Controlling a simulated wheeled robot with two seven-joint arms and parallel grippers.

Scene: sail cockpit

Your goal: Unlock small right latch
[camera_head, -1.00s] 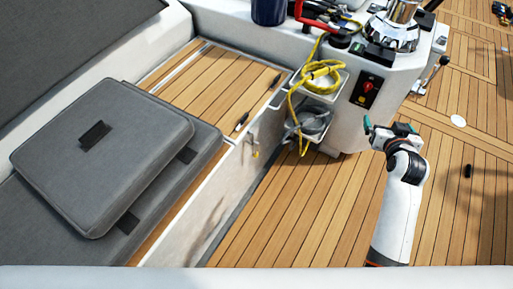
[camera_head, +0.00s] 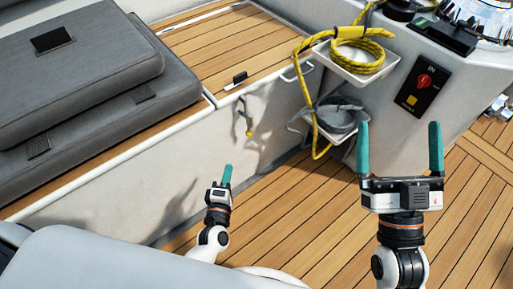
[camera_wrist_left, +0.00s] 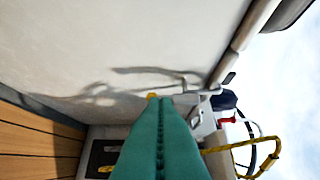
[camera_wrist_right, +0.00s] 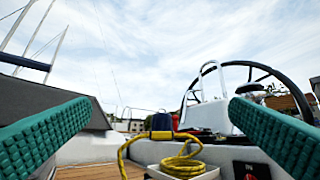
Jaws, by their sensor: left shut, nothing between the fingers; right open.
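A small metal latch with a yellow knob (camera_head: 249,132) hangs on the white locker side, below a black fitting (camera_head: 236,80) at the lid edge. In the left wrist view the yellow knob (camera_wrist_left: 152,96) shows just beyond the fingertips, partly hidden by them. My left gripper (camera_head: 228,168) is shut and empty, below and left of the latch in the head view, apart from it. My right gripper (camera_head: 399,125) is open and empty, in front of the console. In the right wrist view its fingers (camera_wrist_right: 165,112) are spread wide, with the latch not in view.
A white tray with coiled yellow rope (camera_head: 352,62) and a lower tray with a grey coil (camera_head: 338,113) stick out right of the latch. A switch panel (camera_head: 422,83) is on the console. Grey cushions (camera_head: 80,60) lie left. Wooden floor (camera_head: 290,205) is clear.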

